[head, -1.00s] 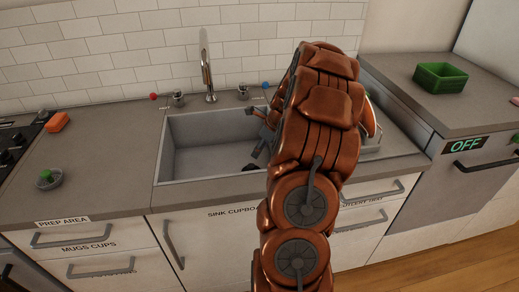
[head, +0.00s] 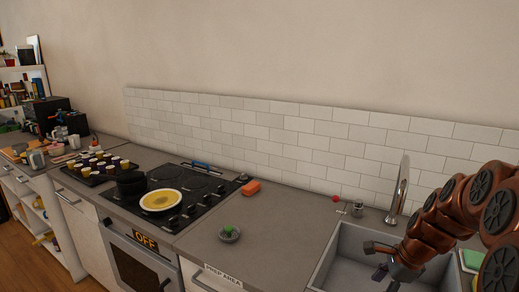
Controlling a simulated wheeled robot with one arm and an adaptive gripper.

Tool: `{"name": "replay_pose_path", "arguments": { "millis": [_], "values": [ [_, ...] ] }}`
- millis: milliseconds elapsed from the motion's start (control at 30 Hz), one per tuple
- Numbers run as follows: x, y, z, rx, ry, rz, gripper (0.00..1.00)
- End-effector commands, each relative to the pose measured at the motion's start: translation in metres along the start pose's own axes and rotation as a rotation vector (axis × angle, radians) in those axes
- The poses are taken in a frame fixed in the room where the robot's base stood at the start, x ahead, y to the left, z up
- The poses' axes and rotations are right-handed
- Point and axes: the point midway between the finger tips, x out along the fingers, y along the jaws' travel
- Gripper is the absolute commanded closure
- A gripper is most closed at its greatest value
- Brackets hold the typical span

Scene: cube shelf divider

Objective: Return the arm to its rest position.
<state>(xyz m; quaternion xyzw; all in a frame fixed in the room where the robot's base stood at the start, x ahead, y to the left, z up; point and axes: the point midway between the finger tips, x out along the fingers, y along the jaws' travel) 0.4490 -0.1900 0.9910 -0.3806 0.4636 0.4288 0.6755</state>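My copper-coloured arm reaches in from the right edge in the head view. My gripper (head: 374,260) hangs over the sink basin (head: 345,238) at the lower right. Its dark fingers look spread apart, with nothing seen between them. The lower part of the gripper is small and partly cut off by the bottom of the picture.
The grey tap (head: 398,190) stands behind the sink.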

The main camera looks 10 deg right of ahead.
Motion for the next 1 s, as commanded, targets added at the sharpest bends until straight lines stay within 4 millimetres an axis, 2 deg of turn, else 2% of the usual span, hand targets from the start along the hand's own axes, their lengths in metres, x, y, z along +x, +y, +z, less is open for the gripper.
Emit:
{"name": "replay_pose_path", "arguments": {
  "millis": [33, 200, 433, 700, 900, 1000],
  "values": [
    [-0.015, 0.011, 0.022, -0.101, 0.006, 0.017, 0.41],
    [-0.039, 0.056, 0.074, -0.433, 0.019, 0.095, 0.41],
    [-0.073, 0.123, 0.122, -0.866, 0.026, 0.200, 0.41],
    [-0.113, 0.205, 0.146, -1.349, 0.018, 0.335, 0.41],
    [-0.138, 0.257, 0.145, -1.656, -0.002, 0.432, 0.41],
    [-0.144, 0.274, 0.141, -1.761, -0.014, 0.468, 0.41]
  ]
}}
